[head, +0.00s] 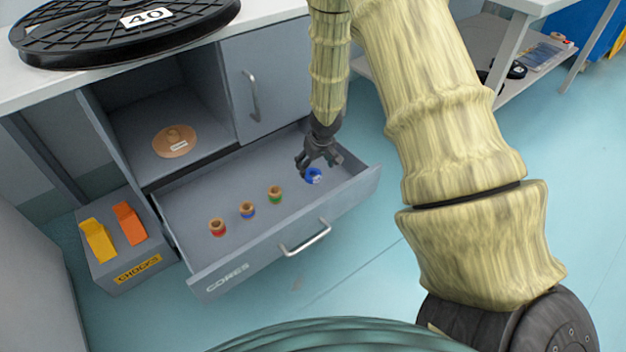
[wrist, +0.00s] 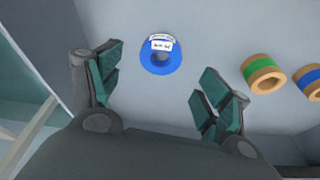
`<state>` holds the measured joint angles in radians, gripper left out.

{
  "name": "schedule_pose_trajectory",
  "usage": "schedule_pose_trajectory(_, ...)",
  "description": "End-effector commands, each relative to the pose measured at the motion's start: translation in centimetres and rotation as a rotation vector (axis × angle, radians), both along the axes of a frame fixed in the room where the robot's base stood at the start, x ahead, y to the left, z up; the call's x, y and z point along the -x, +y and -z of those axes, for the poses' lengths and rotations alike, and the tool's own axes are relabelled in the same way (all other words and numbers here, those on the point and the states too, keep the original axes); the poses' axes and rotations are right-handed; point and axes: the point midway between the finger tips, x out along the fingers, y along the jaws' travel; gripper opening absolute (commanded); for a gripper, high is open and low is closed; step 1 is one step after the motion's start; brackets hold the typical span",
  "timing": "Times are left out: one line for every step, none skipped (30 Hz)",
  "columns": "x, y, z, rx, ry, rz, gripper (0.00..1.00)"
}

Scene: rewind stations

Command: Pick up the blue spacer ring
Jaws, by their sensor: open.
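The blue spacer ring (head: 314,175) lies on the floor of the open drawer, near its right end in the head view. In the wrist view the ring (wrist: 160,58) is a blue disc with a dark centre hole and small white labels at its far side. My gripper (head: 318,166) is over the drawer, just above and beside the ring. In the wrist view my gripper (wrist: 164,88) is open and empty, and the ring shows beyond the gap between its fingertips. The ring is apart from both fingers.
Cores with a green (head: 275,194), a blue (head: 248,210) and a red band (head: 217,227) stand left of the ring in the drawer (head: 215,277). The drawer walls surround them. A chocks box (head: 133,264) stands left. A large black reel (head: 120,30) lies on the worktop.

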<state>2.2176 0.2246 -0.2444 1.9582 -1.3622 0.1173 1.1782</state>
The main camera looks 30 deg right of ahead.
Motion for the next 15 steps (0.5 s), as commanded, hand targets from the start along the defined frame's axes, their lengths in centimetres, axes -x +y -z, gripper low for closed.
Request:
schedule_pose_trajectory(-0.1, 0.0, 0.2, 0.0, -0.001, -0.001, 0.78)
schedule_pose_trajectory(-0.1, 0.0, 0.4, 0.0, -0.001, 0.0, 0.78)
schedule_pose_trajectory(-0.1, 0.0, 0.5, 0.0, -0.001, -0.001, 0.78)
schedule_pose_trajectory(-0.2, 0.0, 0.8, 0.0, -0.001, -0.001, 0.78)
schedule_pose_trajectory(-0.2, 0.0, 1.0, 0.0, -0.001, -0.001, 0.78)
schedule_pose_trajectory(-0.3, 0.0, 1.4, 0.0, -0.001, -0.001, 0.78)
schedule_pose_trajectory(-0.3, 0.0, 1.7, 0.0, -0.001, -0.001, 0.78)
schedule_pose_trajectory(-0.4, 0.0, 2.0, 0.0, -0.001, -0.001, 0.78)
schedule_pose_trajectory(-0.5, -0.1, 2.4, -0.001, -0.001, -0.001, 0.78)
schedule_pose_trajectory(-0.5, -0.1, 2.7, -0.001, -0.001, -0.001, 0.78)
schedule_pose_trajectory(-0.6, -0.1, 2.9, -0.001, -0.001, -0.001, 0.78)
schedule_pose_trajectory(-0.6, -0.1, 3.3, -0.001, -0.001, -0.001, 0.78)
schedule_pose_trajectory(-0.7, -0.1, 3.5, -0.001, -0.001, -0.001, 0.78)
schedule_pose_trajectory(-0.7, -0.1, 3.8, -0.001, 0.0, -0.001, 0.78)
schedule_pose_trajectory(-0.8, -0.1, 4.2, -0.001, 0.0, -0.001, 0.78)
